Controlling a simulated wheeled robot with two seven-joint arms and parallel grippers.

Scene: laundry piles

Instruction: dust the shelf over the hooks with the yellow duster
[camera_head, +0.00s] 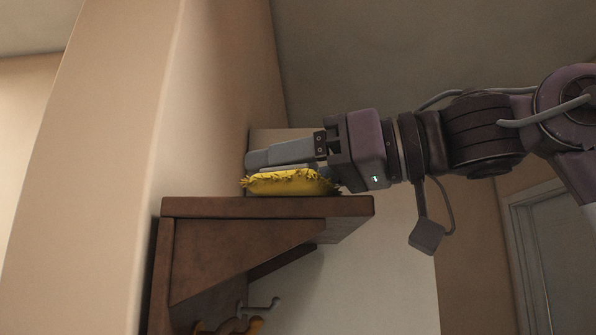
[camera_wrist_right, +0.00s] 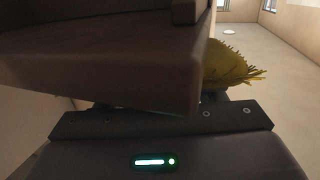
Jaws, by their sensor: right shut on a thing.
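The brown wooden shelf (camera_head: 255,207) is fixed to the wall in the head view, with its bracket below. The yellow duster (camera_head: 285,183) lies flat along the shelf's top, its fringed head touching or just above the board. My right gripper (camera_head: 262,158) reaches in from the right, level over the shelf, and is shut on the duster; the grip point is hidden. In the right wrist view, the duster's yellow fringe (camera_wrist_right: 235,68) shows beyond a dark brown board (camera_wrist_right: 110,75) that looks like the shelf. My left gripper is out of view.
Pale metal hooks (camera_head: 262,307) and something orange-yellow (camera_head: 240,325) are under the shelf. A wall corner (camera_head: 130,150) stands close at the left. A door frame (camera_head: 545,250) is at the lower right. The shelf's right front end looks clear.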

